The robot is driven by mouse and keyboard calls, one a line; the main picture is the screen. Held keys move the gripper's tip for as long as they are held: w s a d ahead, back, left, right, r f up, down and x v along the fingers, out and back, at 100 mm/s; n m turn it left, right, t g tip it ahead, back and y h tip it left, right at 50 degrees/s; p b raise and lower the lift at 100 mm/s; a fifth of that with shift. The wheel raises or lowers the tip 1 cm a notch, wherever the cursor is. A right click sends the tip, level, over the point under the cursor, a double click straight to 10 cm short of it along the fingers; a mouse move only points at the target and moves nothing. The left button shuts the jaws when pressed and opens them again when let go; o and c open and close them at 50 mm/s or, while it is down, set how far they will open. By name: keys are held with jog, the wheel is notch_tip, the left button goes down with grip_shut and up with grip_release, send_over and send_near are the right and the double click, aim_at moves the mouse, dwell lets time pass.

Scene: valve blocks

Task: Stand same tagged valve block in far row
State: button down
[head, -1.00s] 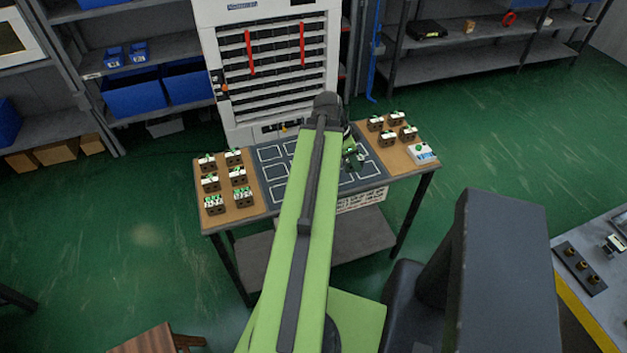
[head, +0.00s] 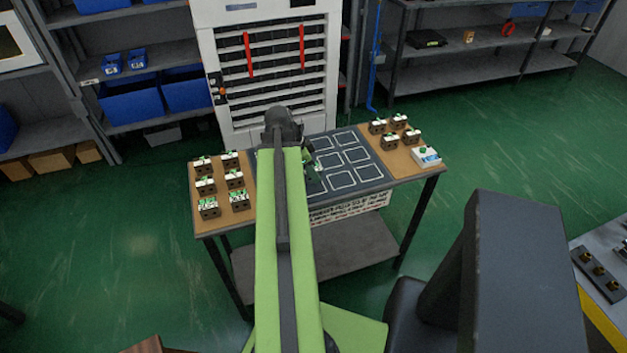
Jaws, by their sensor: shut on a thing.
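My gripper (head: 313,171) is over the dark mat in the middle of the table, just right of my green arm, which hides much of it. It is shut on a small dark piece with green on it, probably a valve block; its tag cannot be read. The mat (head: 374,172) carries white outlined squares in rows, and those that show are empty. Several valve blocks with white and green tops stand on the left tan board, such as a near one (head: 209,208). Several more stand on the right tan board, such as this block (head: 390,141).
The table (head: 445,168) has a lower shelf (head: 350,247). A white cabinet with red strips (head: 277,70) stands behind. Another bench (head: 610,290) is at the right edge. Green floor lies open around the table.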

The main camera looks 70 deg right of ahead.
notch_tip(320, 180, down, 4)
jog(key=b, duration=0.4)
jog(key=shift+f, duration=0.1)
jog(key=c, duration=0.9)
grip_release()
jog(key=shift+r, duration=0.35)
jog(key=p+v, duration=1.1)
jog(key=shift+w+a+r, duration=0.2)
jog(key=shift+r, duration=0.05)
